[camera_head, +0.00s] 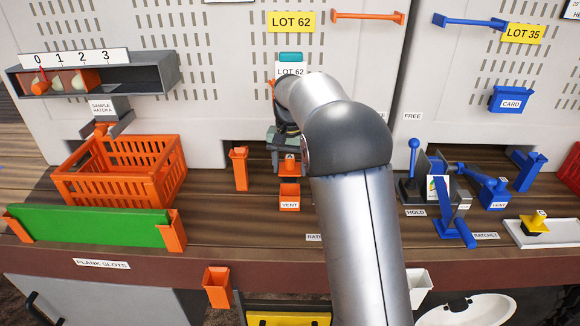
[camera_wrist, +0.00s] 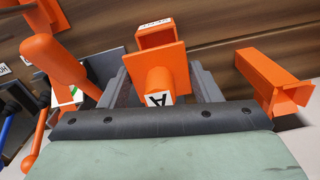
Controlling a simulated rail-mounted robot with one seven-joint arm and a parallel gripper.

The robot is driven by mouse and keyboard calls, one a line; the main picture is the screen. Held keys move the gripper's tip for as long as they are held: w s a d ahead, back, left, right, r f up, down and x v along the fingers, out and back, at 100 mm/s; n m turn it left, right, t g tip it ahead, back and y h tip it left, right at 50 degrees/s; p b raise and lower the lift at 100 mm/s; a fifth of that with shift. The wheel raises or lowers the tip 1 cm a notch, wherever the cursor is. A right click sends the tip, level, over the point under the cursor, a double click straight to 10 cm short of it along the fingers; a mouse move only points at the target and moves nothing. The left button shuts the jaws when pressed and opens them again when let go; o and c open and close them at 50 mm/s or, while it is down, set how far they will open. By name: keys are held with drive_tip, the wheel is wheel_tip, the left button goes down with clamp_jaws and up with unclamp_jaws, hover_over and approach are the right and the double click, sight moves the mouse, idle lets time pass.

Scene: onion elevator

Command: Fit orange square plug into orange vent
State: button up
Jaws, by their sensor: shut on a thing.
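The orange square plug (camera_wrist: 157,68) is between the dark fingers of my gripper (camera_head: 288,152). In the wrist view it shows a square flange and a round grip marked "A". It also shows in the head view (camera_head: 290,167), just above and behind the vent opening. The orange vent (camera_head: 290,193) is an open box on the wooden counter with a "VENT" label on its front. In the wrist view the vent (camera_wrist: 153,35) lies just beyond the plug, partly hidden by its flange. I cannot tell whether they touch. My gripper is shut on the plug.
An orange post (camera_head: 239,168) stands left of the vent; it is close to the right finger in the wrist view (camera_wrist: 272,80). An orange crate (camera_head: 120,170) and a green plank (camera_head: 90,228) are at the left. Blue fixtures (camera_head: 455,215) stand at the right. My arm hides the counter's middle.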

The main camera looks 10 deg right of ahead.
sight(290, 184)
drive_tip(key=shift+f, duration=0.15)
drive_tip(key=shift+f+b, duration=2.2)
drive_tip(key=shift+f, duration=0.85)
drive_tip(key=o, duration=1.1)
drive_tip(key=shift+c, duration=0.2)
drive_tip(key=shift+r, duration=0.1)
